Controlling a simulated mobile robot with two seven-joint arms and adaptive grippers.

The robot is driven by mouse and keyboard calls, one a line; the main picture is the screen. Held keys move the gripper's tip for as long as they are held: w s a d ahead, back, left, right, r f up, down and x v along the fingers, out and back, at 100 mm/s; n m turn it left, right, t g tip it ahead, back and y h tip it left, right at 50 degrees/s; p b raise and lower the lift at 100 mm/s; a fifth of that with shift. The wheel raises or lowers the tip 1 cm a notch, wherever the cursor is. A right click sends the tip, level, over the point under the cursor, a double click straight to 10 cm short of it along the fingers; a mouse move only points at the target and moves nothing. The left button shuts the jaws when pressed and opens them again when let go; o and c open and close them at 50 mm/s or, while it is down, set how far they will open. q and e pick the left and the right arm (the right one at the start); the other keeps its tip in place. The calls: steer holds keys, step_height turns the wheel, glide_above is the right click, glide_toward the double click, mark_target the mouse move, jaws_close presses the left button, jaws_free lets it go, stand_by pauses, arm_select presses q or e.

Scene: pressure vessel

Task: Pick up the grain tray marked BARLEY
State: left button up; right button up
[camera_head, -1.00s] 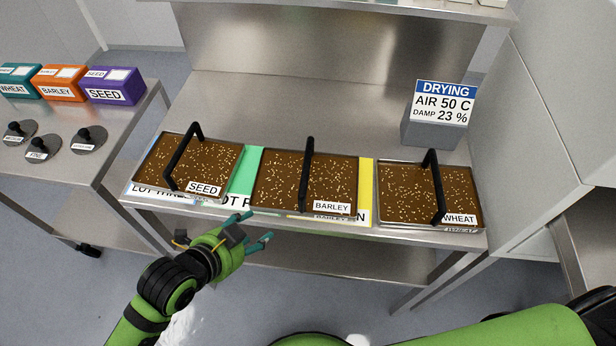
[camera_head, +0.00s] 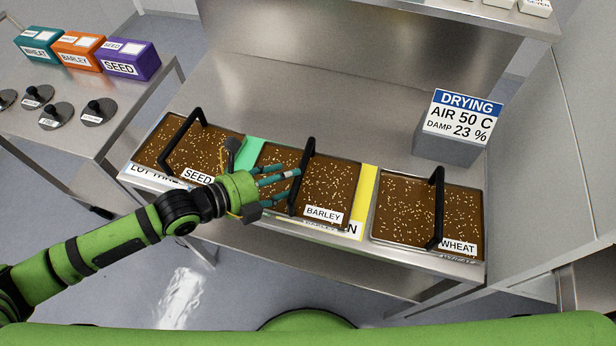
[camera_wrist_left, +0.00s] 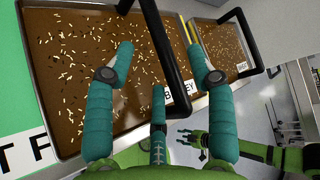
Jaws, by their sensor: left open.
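The BARLEY tray (camera_head: 335,190) is the middle of three grain trays on the steel bench, with brown grain and a black arched handle (camera_head: 304,172). My left gripper (camera_head: 290,184) is open over its left half, with its teal fingers by the handle. In the left wrist view, the fingers (camera_wrist_left: 158,85) reach toward the black handle (camera_wrist_left: 165,55), and the tray (camera_wrist_left: 65,75) lies beyond them. The handle passes between the outer fingers in that picture; contact cannot be told. The BARLEY label is partly hidden there. My right gripper is not seen in the head view.
The SEED tray (camera_head: 160,148) stands to the left and the WHEAT tray (camera_head: 410,212) to the right, both with black handles. A DRYING sign block (camera_head: 455,130) stands behind. Coloured boxes (camera_head: 78,52) and dark knobbed discs (camera_head: 55,116) are on the left table.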

mark_target(302, 177)
arm_select(q)
steer(key=p+x, duration=0.1)
steer(key=x, duration=0.4)
steer(key=shift+d, duration=0.1)
jaws_close()
